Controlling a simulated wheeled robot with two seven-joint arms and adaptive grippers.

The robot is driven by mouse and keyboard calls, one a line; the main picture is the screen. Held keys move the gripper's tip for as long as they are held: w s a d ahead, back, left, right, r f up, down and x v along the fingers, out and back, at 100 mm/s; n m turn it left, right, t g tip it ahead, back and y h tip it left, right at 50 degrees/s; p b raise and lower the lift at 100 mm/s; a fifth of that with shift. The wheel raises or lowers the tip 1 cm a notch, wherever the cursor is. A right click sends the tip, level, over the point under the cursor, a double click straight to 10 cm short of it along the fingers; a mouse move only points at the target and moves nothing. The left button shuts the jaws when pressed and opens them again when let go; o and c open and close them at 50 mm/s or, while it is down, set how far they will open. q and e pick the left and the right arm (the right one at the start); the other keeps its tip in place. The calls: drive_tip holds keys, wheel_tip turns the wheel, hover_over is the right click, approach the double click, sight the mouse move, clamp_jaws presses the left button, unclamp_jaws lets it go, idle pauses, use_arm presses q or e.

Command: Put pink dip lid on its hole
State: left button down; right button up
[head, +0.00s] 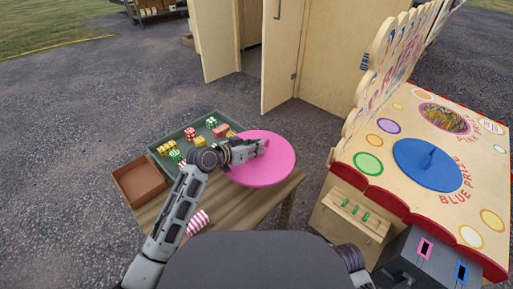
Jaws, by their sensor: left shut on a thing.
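The pink dip lid (268,172) is a flat round disc over the right end of the wooden table. My left gripper (260,148) is shut on its handle, which the fingers mostly hide. I cannot tell whether the lid touches the table. The pink hole (444,118) is open at the far right of the stall counter, full of multicoloured bits, with pink lettering beside it. The blue lid (427,166) lies on the counter nearer to me, beside blue lettering. My right gripper does not show.
A green tray (152,148) of wrapped boxes and a brown box (143,181) stand on the table (240,207). A red-striped cup (198,222) is near its front. The counter (395,205) has a tall scalloped sign (385,75) along its left edge. Gravel separates table and counter.

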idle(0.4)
use_arm(q)
drive_tip(key=shift+s+a+r+n+t+y, duration=0.25)
drive_tip(key=shift+s+a+n+t+y, duration=0.3)
drive_tip(key=shift+s+a+n, duration=0.2)
drive_tip(key=shift+s+a+r+n+t+y, duration=0.35)
drive_tip(key=shift+a+r+n+y, duration=0.1)
drive_tip(key=shift+a+n, duration=0.15)
drive_tip(key=shift+s+a+r+n+t+y, duration=0.35)
drive_tip(key=shift+a+r+n+y, duration=0.1)
drive_tip(key=shift+a+y, duration=0.1)
drive_tip(key=shift+s+a+r+n+t+y, duration=0.35)
drive_tip(key=shift+a+r+n+y, duration=0.1)
drive_tip(key=shift+a, duration=0.1)
drive_tip(key=shift+s+a+r+n+t+y, duration=0.2)
drive_tip(key=shift+s+a+r+n+y, duration=0.2)
drive_tip(key=shift+a+r+n+y, duration=0.25)
drive_tip(key=shift+s+a+r+n+t+y, duration=0.2)
drive_tip(key=shift+s+a+r+n+y, duration=0.2)
drive_tip(key=shift+a+r, duration=0.35)
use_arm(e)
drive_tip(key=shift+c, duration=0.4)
